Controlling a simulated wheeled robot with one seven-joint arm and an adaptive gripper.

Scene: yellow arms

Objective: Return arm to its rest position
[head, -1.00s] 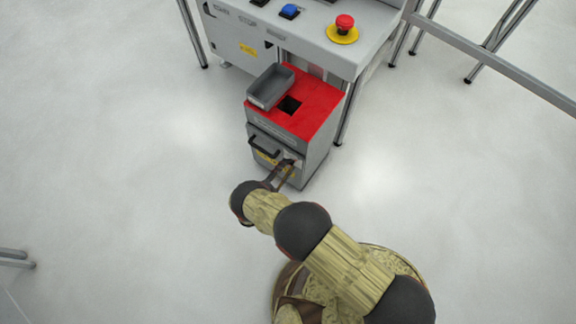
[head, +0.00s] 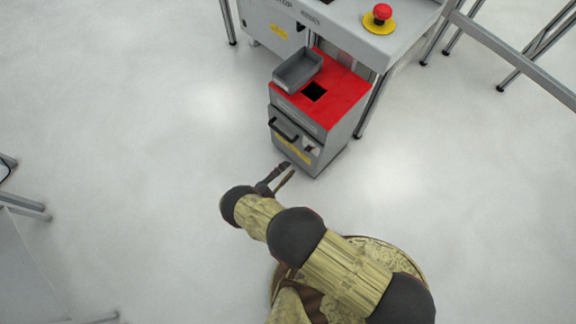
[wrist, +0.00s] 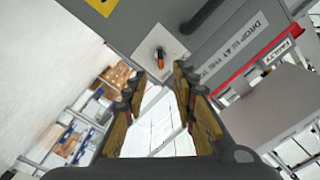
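My yellow arm reaches up from the bottom right of the head view. My gripper (head: 287,174) is at its end, low in front of the grey cabinet (head: 293,143) with the red top. In the wrist view my gripper (wrist: 158,80) has its two fingers apart with nothing between them. Beyond the fingertips is the cabinet front, with a light plate carrying a small orange and black part (wrist: 160,58). In the head view a gap of floor shows between the fingertips and the cabinet.
A grey bin (head: 297,71) sits on the red top (head: 340,92) beside a square hole. A workbench with a red emergency button (head: 381,14) stands behind. Metal frame legs are at upper right, and a grey structure is at the left edge. The floor around my arm is clear.

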